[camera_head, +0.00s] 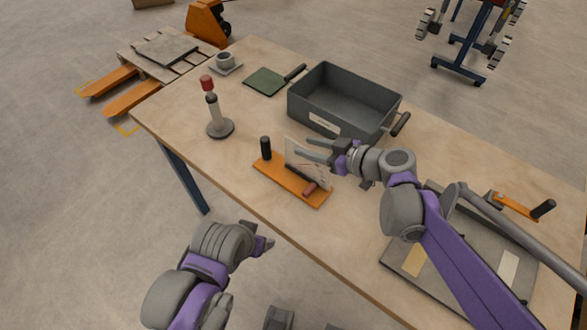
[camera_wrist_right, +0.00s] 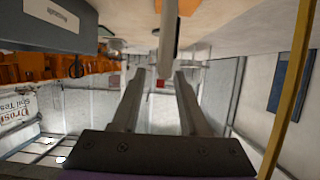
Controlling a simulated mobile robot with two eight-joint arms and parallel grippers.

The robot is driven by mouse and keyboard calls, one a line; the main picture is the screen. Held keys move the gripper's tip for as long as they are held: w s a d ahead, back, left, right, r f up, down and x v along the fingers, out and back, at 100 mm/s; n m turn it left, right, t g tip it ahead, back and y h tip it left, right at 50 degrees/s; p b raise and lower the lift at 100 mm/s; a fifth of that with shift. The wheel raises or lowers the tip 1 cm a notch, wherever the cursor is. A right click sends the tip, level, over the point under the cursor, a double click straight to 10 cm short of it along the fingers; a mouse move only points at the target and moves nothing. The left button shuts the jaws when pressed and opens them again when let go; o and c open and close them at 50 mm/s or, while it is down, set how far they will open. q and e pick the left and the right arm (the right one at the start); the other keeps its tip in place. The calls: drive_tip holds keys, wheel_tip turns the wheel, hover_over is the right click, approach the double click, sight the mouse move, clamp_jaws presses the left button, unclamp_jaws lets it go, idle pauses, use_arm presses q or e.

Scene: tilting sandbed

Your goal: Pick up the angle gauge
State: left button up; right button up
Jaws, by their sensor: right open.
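The angle gauge (camera_head: 284,187) stands on the near part of the table in the head view. It has an orange base bar, a black knob post, an upright pale plate with a scale and a reddish handle at its near right end. My right gripper (camera_head: 312,149) is open at the upper part of the plate, pointing left; I cannot tell whether it touches it. In the right wrist view its fingers (camera_wrist_right: 157,82) are apart, with no object visibly gripped. My left gripper (camera_head: 267,240) hangs off the table's front edge, away from the gauge; its jaw opening is unclear.
A grey tray (camera_head: 310,84) stands behind the right gripper. A red-topped tamper (camera_head: 212,113) stands left of the gauge, with a green flat tool (camera_head: 267,82) and cup (camera_head: 225,60) behind. A grey sandbed unit (camera_head: 440,283) lies at right. The table's near-left corner is clear.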

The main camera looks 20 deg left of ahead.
drive_tip(key=shift+x, duration=1.05)
clamp_jaws()
idle(0.6)
